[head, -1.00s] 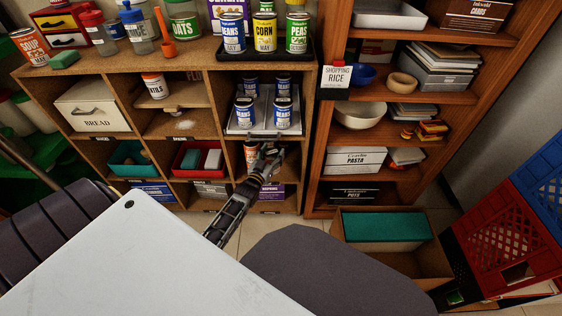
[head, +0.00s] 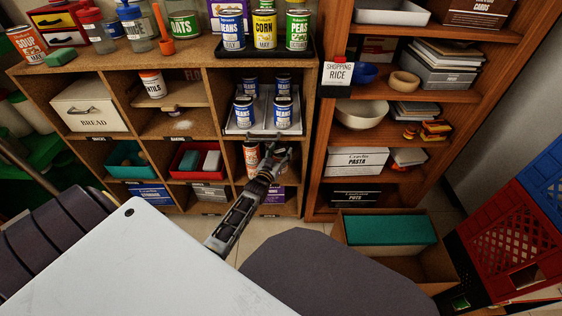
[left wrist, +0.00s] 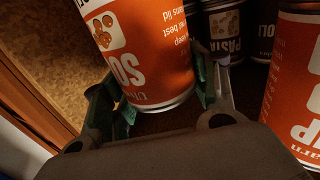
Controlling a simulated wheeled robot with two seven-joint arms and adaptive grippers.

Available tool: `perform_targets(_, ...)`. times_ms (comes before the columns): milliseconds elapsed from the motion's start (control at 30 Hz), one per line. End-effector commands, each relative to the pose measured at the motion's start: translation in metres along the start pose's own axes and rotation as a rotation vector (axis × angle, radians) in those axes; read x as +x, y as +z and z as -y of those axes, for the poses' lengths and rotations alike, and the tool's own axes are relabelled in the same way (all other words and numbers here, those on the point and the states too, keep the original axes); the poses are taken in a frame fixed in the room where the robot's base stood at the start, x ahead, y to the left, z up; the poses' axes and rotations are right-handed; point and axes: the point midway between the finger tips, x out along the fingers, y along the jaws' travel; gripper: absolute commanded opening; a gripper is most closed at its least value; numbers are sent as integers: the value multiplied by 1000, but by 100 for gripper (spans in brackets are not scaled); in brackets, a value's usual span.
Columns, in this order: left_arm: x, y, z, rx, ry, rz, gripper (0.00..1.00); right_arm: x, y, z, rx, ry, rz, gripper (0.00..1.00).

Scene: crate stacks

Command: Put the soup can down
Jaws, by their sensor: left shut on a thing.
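My left gripper (head: 272,156) reaches into the lower compartment under the shelf of blue cans. In the left wrist view an orange soup can (left wrist: 140,48) stands between its fingers, which are shut on it. The can looks upside down in that picture. In the head view the held can is mostly or wholly hidden by the gripper. A second orange soup can (head: 251,154) stands just left of the gripper; it also shows at the right of the left wrist view (left wrist: 296,95), apart from the held can. My right gripper is not in view.
Dark-labelled cans, one a pasta can (left wrist: 226,38), stand behind the held can. Above are blue beans cans (head: 244,112) on a pale tray (head: 262,129). The compartment's wooden side wall (left wrist: 32,90) is close on the wrist view's left. A purple box (head: 272,194) lies below.

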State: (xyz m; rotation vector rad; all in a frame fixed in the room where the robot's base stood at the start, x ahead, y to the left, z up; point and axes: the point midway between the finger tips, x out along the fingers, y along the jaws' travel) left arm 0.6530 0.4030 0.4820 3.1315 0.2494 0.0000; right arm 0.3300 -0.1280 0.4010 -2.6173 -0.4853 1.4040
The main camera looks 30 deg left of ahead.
Motion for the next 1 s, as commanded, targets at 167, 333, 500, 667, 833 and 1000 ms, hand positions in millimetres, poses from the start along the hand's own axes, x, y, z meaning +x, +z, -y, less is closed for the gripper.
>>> perform_targets(167, 0, 1, 0, 0, 0, -3, 21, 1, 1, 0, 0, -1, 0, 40)
perform_targets(333, 0, 12, 0, 0, 0, -1, 21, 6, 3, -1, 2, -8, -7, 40)
perform_targets(500, 0, 27, 0, 0, 0, -3, 21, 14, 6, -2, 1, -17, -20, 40)
perform_targets(667, 0, 42, 0, 0, 0, -2, 21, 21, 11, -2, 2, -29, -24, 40)
perform_targets(833, 3, 47, -1, -1, 0, -3, 21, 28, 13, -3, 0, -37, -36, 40)
perform_targets(1000, 4, 48, -2, -1, 0, -3, 21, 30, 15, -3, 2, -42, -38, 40)
